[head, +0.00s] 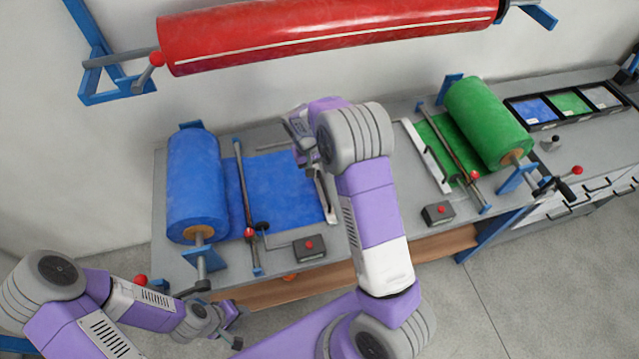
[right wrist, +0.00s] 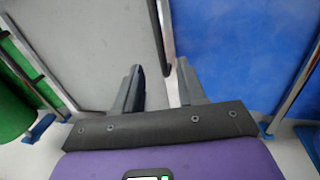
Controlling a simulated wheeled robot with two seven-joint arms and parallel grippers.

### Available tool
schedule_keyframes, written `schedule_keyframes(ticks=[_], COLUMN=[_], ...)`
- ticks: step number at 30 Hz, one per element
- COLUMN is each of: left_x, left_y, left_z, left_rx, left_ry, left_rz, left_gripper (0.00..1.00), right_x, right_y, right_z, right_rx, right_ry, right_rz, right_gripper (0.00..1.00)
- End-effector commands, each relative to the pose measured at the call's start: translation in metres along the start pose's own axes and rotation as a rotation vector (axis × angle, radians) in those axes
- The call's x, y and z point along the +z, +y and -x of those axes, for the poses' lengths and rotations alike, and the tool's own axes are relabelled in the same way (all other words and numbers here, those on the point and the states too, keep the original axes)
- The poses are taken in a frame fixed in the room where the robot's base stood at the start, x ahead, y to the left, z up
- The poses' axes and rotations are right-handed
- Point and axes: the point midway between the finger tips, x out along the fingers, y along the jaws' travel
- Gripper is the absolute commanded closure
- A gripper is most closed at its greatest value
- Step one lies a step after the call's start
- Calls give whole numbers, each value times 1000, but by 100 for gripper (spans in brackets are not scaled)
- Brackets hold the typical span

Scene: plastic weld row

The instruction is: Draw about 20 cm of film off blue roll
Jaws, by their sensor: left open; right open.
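The blue roll (head: 195,180) lies on its stand at the left of the bench. Its blue film (head: 285,190) runs flat to the right, under a rod with a red knob (head: 249,233), to a pale bar (head: 327,197) at its free edge. My right gripper (head: 298,138) is open above the far end of that bar. In the right wrist view the bar (right wrist: 161,28) runs toward the space between the open fingers (right wrist: 158,88); contact cannot be told. The film (right wrist: 240,50) lies right of it. My left gripper (head: 233,328) is open and empty, in front of the bench.
A green roll (head: 487,120) with its own film and bar is at the right. A red roll (head: 330,35) hangs above the bench. Small boxes with red buttons (head: 309,248) (head: 438,212) stand near the front edge. Bare grey bench lies between the two films.

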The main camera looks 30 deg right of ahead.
Motion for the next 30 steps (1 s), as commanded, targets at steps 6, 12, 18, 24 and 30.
schedule_keyframes(ticks=[6, 12, 18, 24, 30], left_x=[0, 0, 0, 0, 0], left_y=[-1, -2, -2, -2, -2], left_z=[-3, -4, -5, -5, -5], left_rx=[0, 0, 0, 0, 0], left_ry=[0, 0, 0, 0, 0], left_rz=[0, -1, -1, 0, 0], left_gripper=[60, 60, 60, 60, 60], right_x=[1, 1, 0, 0, 0], right_y=[0, 0, 0, 0, 0], right_z=[-24, -56, -74, -77, -77], right_rx=[1, 1, 0, -1, -1], right_ry=[-4, -4, -1, 1, 1], right_rz=[0, 0, 0, 0, 0], right_gripper=[60, 60, 60, 60, 74])
